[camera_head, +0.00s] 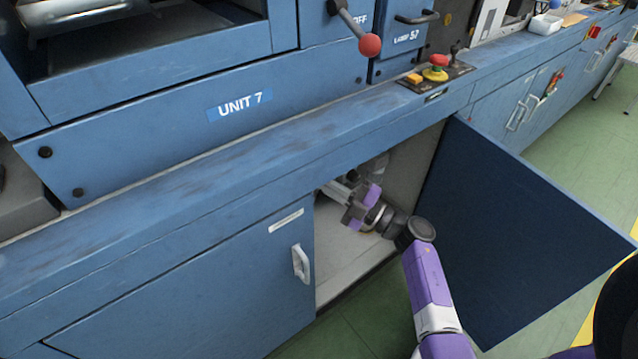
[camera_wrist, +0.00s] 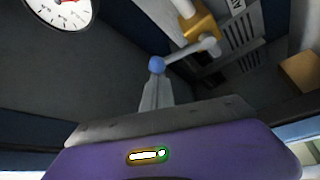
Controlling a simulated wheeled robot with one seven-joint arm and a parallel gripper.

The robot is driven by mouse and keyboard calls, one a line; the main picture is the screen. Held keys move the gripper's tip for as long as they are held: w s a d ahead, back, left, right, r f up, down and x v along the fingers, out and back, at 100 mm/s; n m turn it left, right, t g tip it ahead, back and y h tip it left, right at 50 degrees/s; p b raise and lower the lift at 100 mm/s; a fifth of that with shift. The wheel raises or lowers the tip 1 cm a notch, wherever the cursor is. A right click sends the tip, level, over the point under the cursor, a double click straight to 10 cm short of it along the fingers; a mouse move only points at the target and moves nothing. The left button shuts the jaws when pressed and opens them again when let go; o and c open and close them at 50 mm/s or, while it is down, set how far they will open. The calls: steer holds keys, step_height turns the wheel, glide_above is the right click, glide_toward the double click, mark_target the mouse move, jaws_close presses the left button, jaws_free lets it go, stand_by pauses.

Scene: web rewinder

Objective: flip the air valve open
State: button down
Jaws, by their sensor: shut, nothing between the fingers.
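The air valve shows in the wrist view with a brass-coloured body (camera_wrist: 201,26) on a pale pipe. A pale lever (camera_wrist: 188,53) runs from it to the left and ends in a blue ball knob (camera_wrist: 157,66). My gripper (camera_wrist: 156,82) is shut and empty, its fingertips at or just short of the blue knob; I cannot tell whether they touch. In the head view my gripper (camera_head: 334,187) reaches into the open cabinet under the counter. The valve cannot be made out clearly there.
A round gauge (camera_wrist: 60,12) is at the upper left of the wrist view. A vented plate (camera_wrist: 243,38) stands behind the valve. The open blue cabinet door (camera_head: 525,235) is right of my arm; a closed door (camera_head: 215,290) is left of the opening.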

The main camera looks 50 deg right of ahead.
steer(key=s+d+f+m+h+b, duration=0.1)
steer(key=d+f+m+h, duration=0.2)
steer(key=m, duration=0.6)
steer(key=d+f+m+t+h+b, duration=0.1)
steer(key=d+f+m+h+b, duration=0.1)
steer(key=m+h, duration=0.5)
steer(key=d+f+m, duration=0.1)
steer(key=m, duration=0.2)
steer(key=shift+s+t+h, duration=0.3)
steer(key=shift+s+h, duration=0.1)
steer(key=shift+f, duration=0.3)
steer(key=shift+r, duration=0.1)
